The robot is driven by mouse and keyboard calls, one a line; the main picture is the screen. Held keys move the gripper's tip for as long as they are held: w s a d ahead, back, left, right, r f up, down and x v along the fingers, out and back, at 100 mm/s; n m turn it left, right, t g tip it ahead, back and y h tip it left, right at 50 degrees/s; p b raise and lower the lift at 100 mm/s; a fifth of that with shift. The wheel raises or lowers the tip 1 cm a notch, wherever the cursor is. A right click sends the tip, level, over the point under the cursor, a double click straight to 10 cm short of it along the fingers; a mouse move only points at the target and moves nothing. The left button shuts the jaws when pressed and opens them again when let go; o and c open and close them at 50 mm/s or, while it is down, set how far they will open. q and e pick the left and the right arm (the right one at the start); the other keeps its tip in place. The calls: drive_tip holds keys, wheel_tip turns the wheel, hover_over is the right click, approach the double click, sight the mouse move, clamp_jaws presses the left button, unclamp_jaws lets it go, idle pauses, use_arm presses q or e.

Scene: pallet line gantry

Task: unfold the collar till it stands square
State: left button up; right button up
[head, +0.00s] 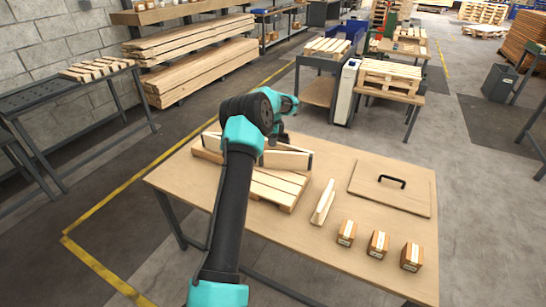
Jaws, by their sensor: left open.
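The wooden collar (287,160) stands on edge at the back left of the table, with dark metal at its corner. One of its boards also shows left of my arm, and my arm hides the part between, so I cannot tell whether it is square. A slatted pallet (275,188) lies beneath and in front of it. My left gripper (284,138) is open, just behind or above the collar's long board; its fingertips are small and partly hidden. I cannot tell whether it touches the collar. My right gripper is not in view.
The table (345,257) also bears a narrow wooden piece (323,202), a flat lid (391,204) with a black handle, and three small boxes (378,244) along the front right. Bare table lies around these. A side bench (68,95) stands at left, apart.

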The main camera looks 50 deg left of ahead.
use_arm(q)
hover_over(273, 168)
drive_tip(key=f, duration=0.9)
drive_tip(key=shift+w+a+f, duration=0.2)
drive_tip(key=shift+w+a, duration=0.05)
drive_tip(key=shift+a, duration=0.05)
drive_tip(key=shift+c, duration=0.4)
clamp_jaws()
